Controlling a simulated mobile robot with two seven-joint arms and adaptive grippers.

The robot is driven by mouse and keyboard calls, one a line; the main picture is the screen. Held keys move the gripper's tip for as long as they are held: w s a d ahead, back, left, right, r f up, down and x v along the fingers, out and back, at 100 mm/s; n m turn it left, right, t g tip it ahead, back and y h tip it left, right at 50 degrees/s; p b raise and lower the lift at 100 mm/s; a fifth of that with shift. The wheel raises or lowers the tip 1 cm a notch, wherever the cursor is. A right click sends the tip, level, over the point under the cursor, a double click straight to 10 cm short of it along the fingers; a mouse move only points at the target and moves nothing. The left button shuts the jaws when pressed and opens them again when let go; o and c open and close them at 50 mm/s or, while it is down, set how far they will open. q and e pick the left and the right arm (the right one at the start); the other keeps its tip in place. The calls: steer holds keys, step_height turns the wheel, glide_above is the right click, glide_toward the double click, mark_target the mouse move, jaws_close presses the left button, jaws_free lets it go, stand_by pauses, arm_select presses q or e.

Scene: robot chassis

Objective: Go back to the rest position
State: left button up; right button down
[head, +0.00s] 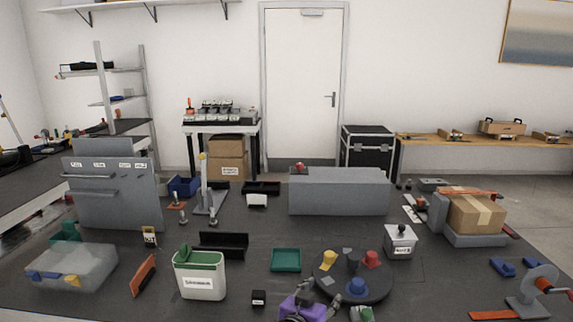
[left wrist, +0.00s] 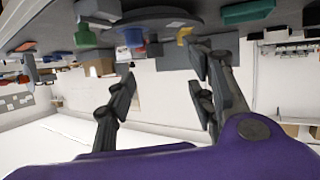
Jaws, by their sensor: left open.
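My left gripper (head: 315,309) shows at the bottom edge of the head view, a purple body with dark fingers, just in front of the round dark turntable (head: 378,292). In the left wrist view, which looks upside down, its two dark fingers (left wrist: 160,56) stand wide apart with nothing between them. The turntable carries a yellow piece (head: 329,259), a red piece (head: 372,258), a blue piece (head: 357,286) and dark pieces. I cannot tell how far the fingers are from it. My right gripper is not in view.
A green-lidded white bin (head: 200,283) stands left of the gripper, with a small black box (head: 259,298) between. A green tray (head: 286,260) lies behind. A hand-crank device (head: 530,303) is at the right. Bare dark tabletop (head: 430,285) shows right of the turntable.

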arm_select(q)
steer(key=s+a+f+n+y+p, duration=0.1)
steer(key=s+a+f, duration=0.3)
steer(key=s+a, duration=0.15)
steer(key=s+a+f+n+y, duration=0.1)
steer(key=s+a+f, duration=0.35)
steer(key=a, duration=0.25)
steer(key=s+a+f+g+y+p, duration=0.1)
steer(key=s+a+f, duration=0.3)
steer(key=s, duration=0.7)
steer(key=s+a+f+n+g+y, duration=0.1)
steer(key=s+a+f, duration=0.3)
steer(key=s, duration=0.8)
steer(key=s+a+f+n+g+y+p, duration=0.1)
steer(key=s+a+f+y, duration=0.1)
steer(key=s+a+f, duration=0.2)
steer(key=s+a, duration=0.3)
steer(key=s, duration=0.4)
steer(key=shift+s+a+g+p, duration=0.15)
steer(key=shift+a+g+p, duration=0.15)
steer(key=shift+a+p, duration=0.1)
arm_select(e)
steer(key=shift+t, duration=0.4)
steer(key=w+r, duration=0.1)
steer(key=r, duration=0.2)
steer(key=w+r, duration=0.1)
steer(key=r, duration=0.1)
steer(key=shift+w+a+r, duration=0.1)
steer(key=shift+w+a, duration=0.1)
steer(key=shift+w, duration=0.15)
